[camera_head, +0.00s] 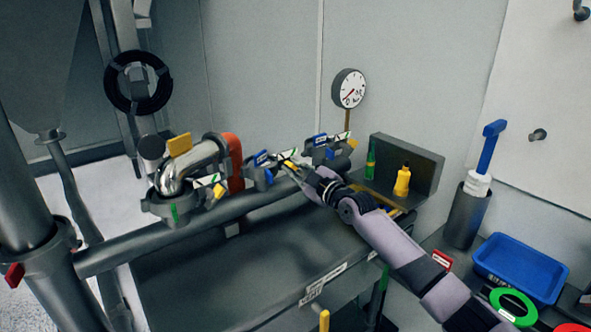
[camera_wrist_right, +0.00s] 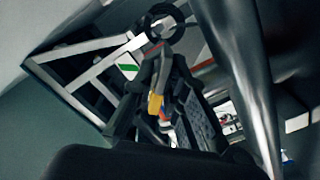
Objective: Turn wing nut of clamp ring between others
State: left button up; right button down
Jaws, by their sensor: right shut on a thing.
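Three clamp rings sit along a grey pipe in the head view. The left clamp ring (camera_head: 176,204) is dark grey, the middle clamp ring (camera_head: 258,175) and right clamp ring (camera_head: 326,150) have blue parts. My right gripper (camera_head: 291,170) reaches in from the lower right to the right side of the middle clamp ring. It is shut on that ring's wing nut, which its fingers mostly hide. In the wrist view a small yellow-orange part (camera_wrist_right: 155,104) shows by the dark fingers of my right gripper (camera_wrist_right: 165,108). My left gripper is not in view.
A pressure gauge (camera_head: 349,88) stands behind the right clamp ring. A yellow bottle (camera_head: 402,181) and a green bottle (camera_head: 370,161) stand close right of my gripper. A steel elbow pipe (camera_head: 182,168) rises at the left. A blue tray (camera_head: 520,268) lies lower right.

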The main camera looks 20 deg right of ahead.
jog(key=shift+m, duration=0.4)
jog(key=m, duration=0.2)
jog(key=shift+m+b, duration=0.4)
jog(key=m, duration=0.4)
jog(key=shift+m, duration=0.3)
jog(key=m, duration=0.4)
jog(key=m+p, duration=0.1)
jog(key=m, duration=0.4)
jog(key=c, duration=1.7)
grip_release()
